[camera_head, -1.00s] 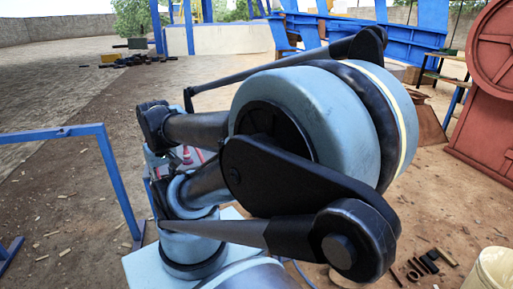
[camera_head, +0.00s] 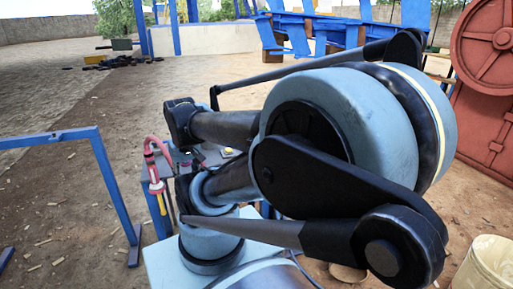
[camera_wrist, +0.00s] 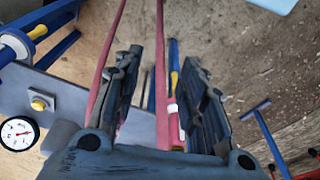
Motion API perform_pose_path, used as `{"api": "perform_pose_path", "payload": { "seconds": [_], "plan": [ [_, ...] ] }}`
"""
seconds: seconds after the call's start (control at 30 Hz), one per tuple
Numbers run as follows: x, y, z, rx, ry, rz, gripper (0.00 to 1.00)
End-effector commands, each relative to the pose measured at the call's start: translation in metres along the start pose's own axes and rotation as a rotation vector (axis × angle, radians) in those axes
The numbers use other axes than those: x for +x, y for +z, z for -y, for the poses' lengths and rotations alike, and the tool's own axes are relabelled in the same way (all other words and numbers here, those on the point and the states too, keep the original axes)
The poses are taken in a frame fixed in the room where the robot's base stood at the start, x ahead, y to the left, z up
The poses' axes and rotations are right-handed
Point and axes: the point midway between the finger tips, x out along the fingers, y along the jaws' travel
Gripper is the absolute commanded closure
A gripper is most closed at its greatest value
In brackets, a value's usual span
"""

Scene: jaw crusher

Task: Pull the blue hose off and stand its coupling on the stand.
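My gripper (camera_wrist: 160,75) is open in the wrist view, with a wide gap between its fingers. A thin red hose runs down through that gap, and another red line passes by the left finger. A part with yellow, white and pink sections (camera_wrist: 173,105) shows between the fingers. In the head view a red hose (camera_head: 150,146) bends down to a fitting (camera_head: 156,184) beside a dark bench. I cannot identify the coupling's stand.
A round gauge (camera_wrist: 18,133) and a brass-coloured fitting (camera_wrist: 40,104) are at the left in the wrist view. A blue frame (camera_head: 105,160) stands left of my arm in the head view. A pale bucket (camera_head: 488,265) and red machinery (camera_head: 485,120) are at right. Open ground lies at left.

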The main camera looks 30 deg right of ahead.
Motion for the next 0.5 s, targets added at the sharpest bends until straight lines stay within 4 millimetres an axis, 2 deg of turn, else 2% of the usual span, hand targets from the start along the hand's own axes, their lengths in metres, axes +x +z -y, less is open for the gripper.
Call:
{"api": "perform_pose_path", "payload": {
  "seconds": [0.07,0.17,0.5],
  "plan": [
    [-0.007,0.006,-0.001,0.002,0.001,-0.010,0.55],
    [-0.012,-0.002,-0.004,0.009,0.005,-0.006,0.55],
    [-0.040,-0.064,-0.043,0.054,0.025,0.030,0.55]
  ]
}}
